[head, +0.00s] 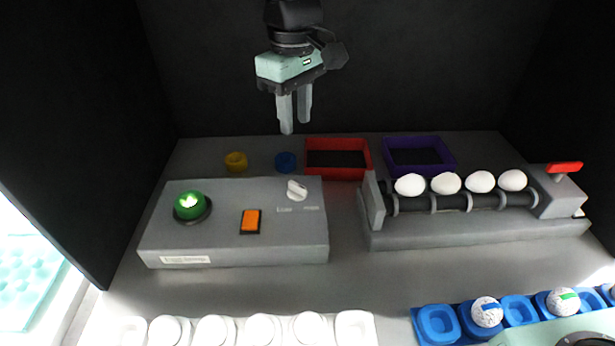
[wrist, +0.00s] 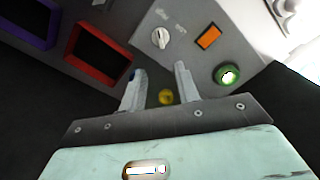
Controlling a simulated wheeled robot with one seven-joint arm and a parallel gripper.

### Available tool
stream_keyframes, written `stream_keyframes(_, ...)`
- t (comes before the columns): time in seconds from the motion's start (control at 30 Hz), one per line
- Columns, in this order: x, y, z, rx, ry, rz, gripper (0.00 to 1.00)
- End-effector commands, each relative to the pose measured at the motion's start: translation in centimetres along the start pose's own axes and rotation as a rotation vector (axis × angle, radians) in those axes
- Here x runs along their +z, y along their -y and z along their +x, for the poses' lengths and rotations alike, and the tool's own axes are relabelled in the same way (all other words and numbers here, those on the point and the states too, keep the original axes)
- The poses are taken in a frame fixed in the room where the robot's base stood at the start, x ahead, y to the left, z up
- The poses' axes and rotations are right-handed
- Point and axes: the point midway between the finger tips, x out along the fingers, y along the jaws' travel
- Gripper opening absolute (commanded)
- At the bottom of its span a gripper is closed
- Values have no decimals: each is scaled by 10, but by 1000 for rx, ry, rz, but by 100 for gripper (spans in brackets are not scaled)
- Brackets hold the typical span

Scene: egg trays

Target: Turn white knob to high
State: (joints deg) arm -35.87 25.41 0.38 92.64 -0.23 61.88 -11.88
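The white knob (head: 297,190) sits on the top right of the grey control box (head: 290,248), with small lettering below it that I cannot read surely. It also shows in the wrist view (wrist: 161,38), beyond the fingertips. My gripper (head: 296,112) hangs above and behind the box, pointing down, with its two grey fingers apart and nothing between them. In the wrist view the fingers (wrist: 160,72) are spread, and the knob lies ahead of them, untouched.
The box also carries a lit green dome (head: 190,205) and an orange switch (head: 251,221). Behind it are a yellow ring (head: 236,162), a blue ring (head: 286,162), a red tray (head: 338,174) and a purple tray (head: 446,170). An egg roller (head: 470,229) stands right; egg trays (head: 354,330) lie in front.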

Motion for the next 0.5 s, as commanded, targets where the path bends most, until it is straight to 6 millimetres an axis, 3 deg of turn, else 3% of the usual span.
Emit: stream_keyframes(0.5,1,0,107,-2,6,2,32)
